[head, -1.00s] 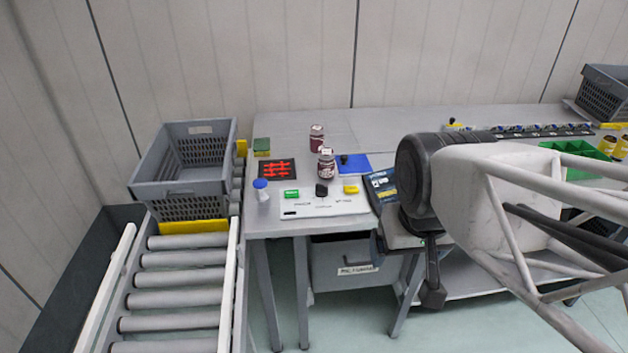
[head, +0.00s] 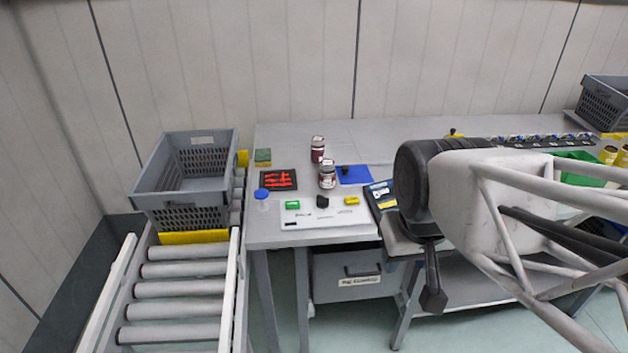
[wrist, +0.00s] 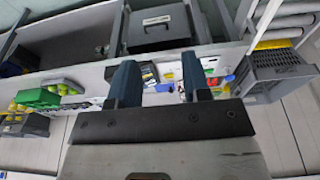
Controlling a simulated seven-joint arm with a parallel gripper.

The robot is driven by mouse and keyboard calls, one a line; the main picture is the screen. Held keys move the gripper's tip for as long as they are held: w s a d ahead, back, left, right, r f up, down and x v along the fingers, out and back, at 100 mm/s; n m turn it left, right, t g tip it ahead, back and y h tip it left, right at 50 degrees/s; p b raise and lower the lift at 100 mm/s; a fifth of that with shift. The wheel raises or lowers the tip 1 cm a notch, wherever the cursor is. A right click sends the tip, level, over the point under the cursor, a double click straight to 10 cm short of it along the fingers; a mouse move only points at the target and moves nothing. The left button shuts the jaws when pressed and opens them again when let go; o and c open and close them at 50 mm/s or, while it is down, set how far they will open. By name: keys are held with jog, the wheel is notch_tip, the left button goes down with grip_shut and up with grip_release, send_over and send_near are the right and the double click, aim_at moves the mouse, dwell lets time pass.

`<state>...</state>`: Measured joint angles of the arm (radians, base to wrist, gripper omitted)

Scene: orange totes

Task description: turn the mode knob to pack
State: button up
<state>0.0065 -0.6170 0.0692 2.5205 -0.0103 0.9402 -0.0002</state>
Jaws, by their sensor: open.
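The black mode knob (head: 322,201) stands on a white panel (head: 318,219) at the front of the table, between a green block (head: 292,205) and a yellow block (head: 351,200). The panel's printed labels are too small to read, so I cannot tell which mode the knob points to. My gripper (wrist: 160,80) is open in the wrist view, with nothing between its two blue-grey fingers. In the head view my arm is right of the panel, apart from the knob. The knob cannot be made out in the wrist view.
Two jars (head: 327,174) stand behind the panel. A blue-capped bottle (head: 262,195) is at its left, and a black tray with red marks (head: 279,179) is behind that. A blue mat (head: 354,174) lies at the back right. A grey crate (head: 187,180) sits on the roller conveyor (head: 178,288).

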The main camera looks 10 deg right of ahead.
jog(key=w+n, duration=0.1)
jog(key=w, duration=0.6)
jog(key=w+r+n, duration=0.1)
jog(key=w, duration=0.2)
jog(key=shift+w+a+n+g, duration=0.15)
jog(key=shift+a+n+g, duration=0.15)
jog(key=shift+a, duration=0.1)
jog(key=n+g, duration=0.2)
jog(key=n, duration=0.7)
send_over(322, 196)
jog(key=f, duration=1.6)
jog(key=shift+s, duration=0.4)
jog(key=shift+w+f, duration=0.4)
jog(key=shift+f, duration=0.05)
jog(key=shift+f, duration=0.15)
jog(key=shift+f, duration=3.75)
jog(key=shift+c, duration=0.2)
